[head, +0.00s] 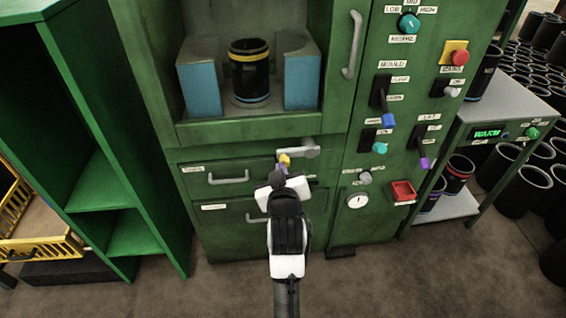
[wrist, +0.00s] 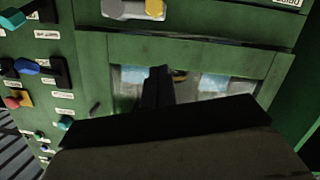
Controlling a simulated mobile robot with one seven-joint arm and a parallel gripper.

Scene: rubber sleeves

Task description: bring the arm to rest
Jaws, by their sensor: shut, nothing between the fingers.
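My gripper (head: 278,174) is in front of the green machine (head: 190,155), just below a latch (head: 310,148) with a yellow end. In the wrist view my gripper (wrist: 158,72) has its dark fingers together, with nothing between them. They point toward the chamber, where pale blue blocks show behind. Whether the fingertips touch the machine or the latch is hard to tell. My arm reaches up from the bottom of the head view and hides part of the drawers.
A black sleeve (head: 250,85) with a yellow band stands in the chamber between two blue blocks (head: 201,85). Switches and knobs cover the right panel. Green shelves (head: 100,185) and a yellow crate (head: 40,247) are left. A bench (head: 510,105) and several black sleeves are right. The front floor is clear.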

